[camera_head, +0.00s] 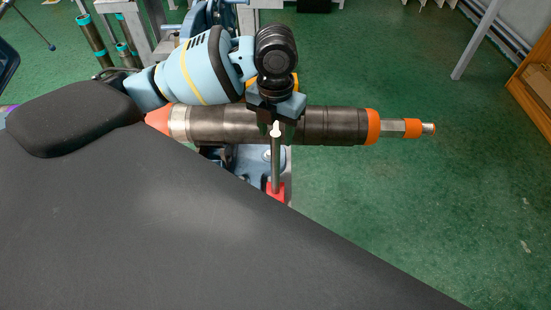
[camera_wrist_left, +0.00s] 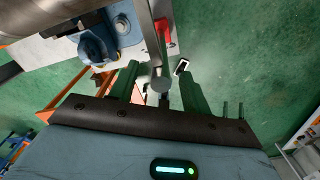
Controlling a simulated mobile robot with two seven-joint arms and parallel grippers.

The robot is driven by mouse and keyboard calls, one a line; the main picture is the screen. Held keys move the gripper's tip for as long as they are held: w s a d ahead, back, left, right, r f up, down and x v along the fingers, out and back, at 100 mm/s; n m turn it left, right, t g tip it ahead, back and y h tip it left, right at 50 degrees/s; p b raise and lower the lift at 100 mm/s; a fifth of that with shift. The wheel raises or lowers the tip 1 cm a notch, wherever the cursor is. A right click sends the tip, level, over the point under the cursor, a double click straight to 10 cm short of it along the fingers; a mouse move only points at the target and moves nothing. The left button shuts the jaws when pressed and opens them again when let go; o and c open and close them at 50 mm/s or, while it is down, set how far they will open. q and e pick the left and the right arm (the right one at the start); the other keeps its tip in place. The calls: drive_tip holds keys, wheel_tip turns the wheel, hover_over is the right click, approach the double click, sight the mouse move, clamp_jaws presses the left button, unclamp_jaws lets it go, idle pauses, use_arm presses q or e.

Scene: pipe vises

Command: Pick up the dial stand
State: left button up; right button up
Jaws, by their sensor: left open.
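What looks like the dial stand is a slim upright metal rod (camera_head: 276,168) with a red part at its foot. It stands just in front of the dark pipe in the head view. In the left wrist view the rod's rounded top (camera_wrist_left: 159,85) shows between my fingers, with the red part (camera_wrist_left: 164,32) beyond it. I cannot make out a dial. My left gripper (camera_head: 275,118) hangs above the rod, pointing down. In the left wrist view its two fingers (camera_wrist_left: 160,82) are apart, one on each side of the rod's top. They are not closed on it.
A dark pipe (camera_head: 325,126) with orange bands lies level right behind the rod, close to my left gripper. A blue vise (camera_wrist_left: 100,46) stands below the pipe. A small pale-edged object (camera_wrist_left: 182,67) shows near one finger. Green floor (camera_head: 400,200) is clear at right.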

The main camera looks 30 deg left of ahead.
sight(276, 144)
use_arm(q)
wheel_tip(276, 144, down, 5)
drive_tip(key=shift+s+d+r, duration=0.1)
drive_tip(key=shift+s, duration=0.05)
clamp_jaws()
idle(0.4)
idle(1.0)
drive_tip(key=shift+r, duration=0.1)
